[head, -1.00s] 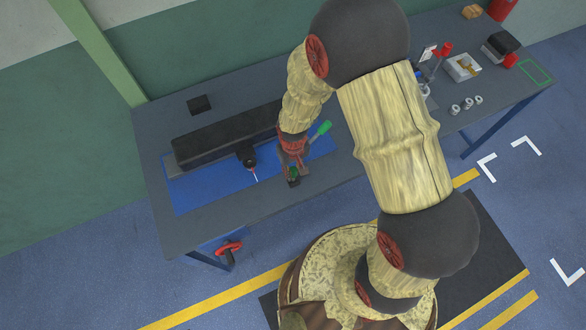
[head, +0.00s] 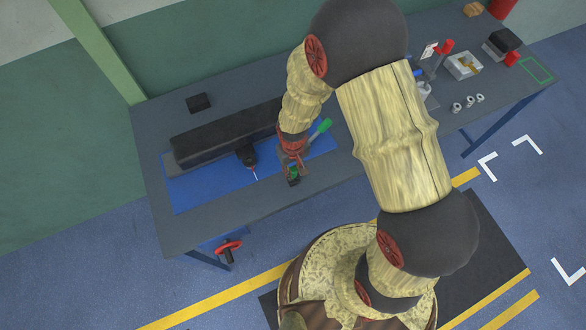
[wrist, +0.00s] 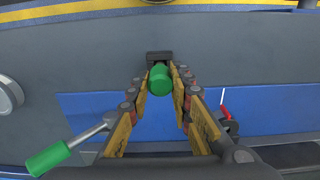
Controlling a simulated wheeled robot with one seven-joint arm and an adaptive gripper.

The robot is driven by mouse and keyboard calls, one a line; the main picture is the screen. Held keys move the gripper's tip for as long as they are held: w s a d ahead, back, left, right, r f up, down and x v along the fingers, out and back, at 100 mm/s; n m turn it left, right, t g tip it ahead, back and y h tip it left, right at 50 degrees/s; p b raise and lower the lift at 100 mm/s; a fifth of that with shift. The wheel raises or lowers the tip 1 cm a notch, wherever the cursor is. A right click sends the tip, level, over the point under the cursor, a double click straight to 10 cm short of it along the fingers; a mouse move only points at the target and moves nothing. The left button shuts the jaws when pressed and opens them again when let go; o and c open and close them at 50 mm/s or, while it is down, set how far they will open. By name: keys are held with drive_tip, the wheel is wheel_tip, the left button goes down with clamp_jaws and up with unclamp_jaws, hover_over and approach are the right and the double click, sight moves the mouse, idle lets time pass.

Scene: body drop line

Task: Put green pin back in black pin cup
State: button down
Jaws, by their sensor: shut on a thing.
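The green pin (wrist: 160,79) is between the two fingers of my gripper (wrist: 160,86), which is shut on it. The black pin cup (wrist: 159,58) shows just beyond the pin in the wrist view, close to its end. Whether the pin's lower end is inside the cup or above it is hidden. In the head view, my gripper (head: 292,164) is low over the bench's front edge area, with the black cup (head: 293,181) right below it. A bit of green shows between them.
A green-handled tool (head: 321,128) lies behind my gripper on the blue mat (head: 198,191). A long black block (head: 215,140) lies at the mat's back, with a dark round part (head: 246,156) beside it. Several metal rings (head: 468,102) lie at the right. The bench's front left is clear.

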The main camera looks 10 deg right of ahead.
drive_tip(key=shift+f, duration=0.25)
drive_tip(key=c, duration=1.6)
unclamp_jaws()
drive_tip(key=shift+o, duration=0.3)
drive_tip(key=shift+r, duration=0.15)
drive_tip(key=shift+r+p, duration=2.15)
drive_tip(key=shift+r, duration=1.25)
